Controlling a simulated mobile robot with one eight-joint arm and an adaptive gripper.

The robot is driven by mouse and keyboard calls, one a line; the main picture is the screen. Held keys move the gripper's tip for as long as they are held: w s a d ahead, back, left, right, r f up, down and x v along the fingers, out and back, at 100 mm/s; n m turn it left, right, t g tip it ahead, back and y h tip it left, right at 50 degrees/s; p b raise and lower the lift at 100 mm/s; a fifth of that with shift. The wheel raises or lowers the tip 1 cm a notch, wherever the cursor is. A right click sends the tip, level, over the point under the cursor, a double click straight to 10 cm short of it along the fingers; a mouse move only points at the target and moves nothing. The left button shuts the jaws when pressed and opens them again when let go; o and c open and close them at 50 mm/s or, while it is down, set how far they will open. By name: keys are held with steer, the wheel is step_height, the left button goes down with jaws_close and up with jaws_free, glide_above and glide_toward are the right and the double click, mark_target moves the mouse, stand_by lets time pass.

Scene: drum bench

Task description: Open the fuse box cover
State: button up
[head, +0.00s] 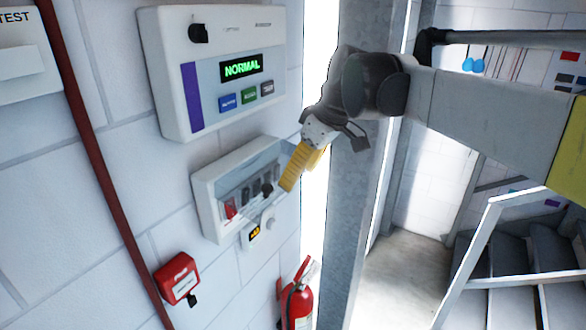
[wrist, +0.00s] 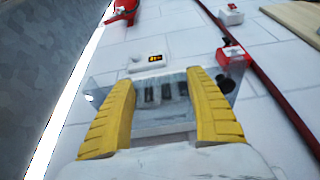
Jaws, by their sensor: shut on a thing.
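The fuse box (head: 209,205) is a white wall box with a red switch and several dark switches inside. Its clear cover (head: 262,160) stands out from the box at a tilt, with the switches visible through it. My gripper (head: 290,182) has yellow fingers and is at the right side of the cover, shut on it. In the wrist view my gripper (wrist: 165,105) has one finger on each side of the dark switches, and the clear cover (wrist: 107,80) shows past the outer sides of both fingers. The exact contact is hard to make out.
A control panel (head: 172,75) reading NORMAL is above the fuse box. A small display (head: 255,234) is below it, and a red call box (head: 178,278) is lower left. A fire extinguisher (head: 298,300) hangs below. A grey steel column (head: 350,210) stands close on the right.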

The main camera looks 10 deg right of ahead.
steer(key=shift+a+r, duration=0.1)
stand_by(0.3)
steer(key=o, duration=1.5)
steer(key=shift+w+a, duration=0.15)
steer(key=shift+w, duration=0.05)
steer(key=shift+o, duration=0.2)
steer(key=shift+s, duration=0.1)
steer(key=shift+d+r, duration=0.1)
steer(key=shift+d, duration=0.1)
steer(key=v, duration=1.1)
steer(key=shift+r, duration=0.3)
steer(key=shift+s, duration=0.1)
